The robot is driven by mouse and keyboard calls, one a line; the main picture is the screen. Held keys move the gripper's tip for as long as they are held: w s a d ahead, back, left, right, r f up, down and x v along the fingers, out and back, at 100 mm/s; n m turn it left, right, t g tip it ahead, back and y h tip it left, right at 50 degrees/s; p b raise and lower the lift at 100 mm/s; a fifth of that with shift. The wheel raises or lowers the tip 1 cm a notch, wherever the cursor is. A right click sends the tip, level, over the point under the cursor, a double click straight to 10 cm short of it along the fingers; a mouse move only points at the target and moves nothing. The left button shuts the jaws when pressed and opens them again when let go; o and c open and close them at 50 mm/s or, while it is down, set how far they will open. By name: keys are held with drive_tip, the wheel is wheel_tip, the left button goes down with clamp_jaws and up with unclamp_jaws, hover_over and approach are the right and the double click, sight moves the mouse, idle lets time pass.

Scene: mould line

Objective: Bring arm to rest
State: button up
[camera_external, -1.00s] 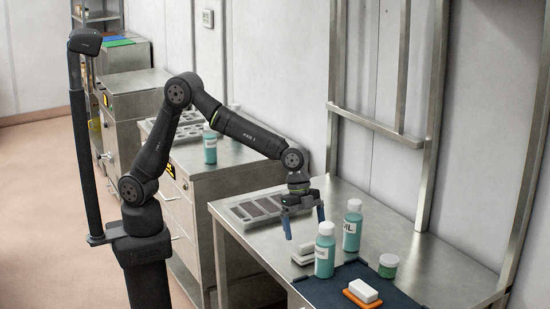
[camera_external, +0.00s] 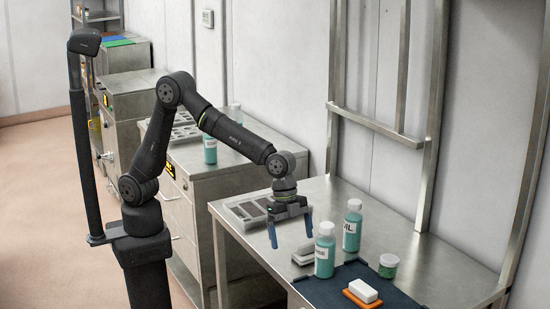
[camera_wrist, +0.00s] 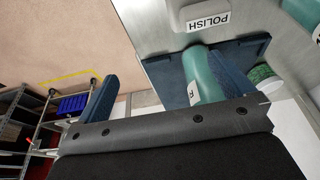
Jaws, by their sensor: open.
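My gripper (camera_external: 291,233) hangs over the left part of the steel table (camera_external: 400,255) in the external view, in front of the grey mould tray (camera_external: 240,212). Its blue fingers are spread wide with nothing between them. In the wrist view my gripper (camera_wrist: 150,90) also shows its two blue fingers far apart. A teal bottle (camera_wrist: 203,75) shows beyond the right finger, partly hidden.
Two teal bottles with white caps (camera_external: 325,255) (camera_external: 352,228) stand right of my gripper. Cabinets stand behind.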

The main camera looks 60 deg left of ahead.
drive_tip(key=s+r, duration=0.3)
drive_tip(key=s, duration=0.2)
drive_tip(key=w+a+n+t, duration=0.1)
drive_tip(key=w+a+n, duration=0.3)
drive_tip(key=w+a, duration=0.85)
drive_tip(key=w+f, duration=0.2)
drive_tip(key=w, duration=0.2)
drive_tip(key=w+a+f, duration=0.1)
drive_tip(key=w+f, duration=0.2)
drive_tip(key=w+a+f, duration=0.1)
drive_tip(key=w+f, duration=0.1)
drive_tip(key=w, duration=0.2)
drive_tip(key=shift+w+a+f, duration=0.1)
drive_tip(key=shift+w+f, duration=0.05)
drive_tip(key=shift+w, duration=0.2)
wheel_tip(320, 180, down, 2)
drive_tip(key=shift+f, duration=0.45)
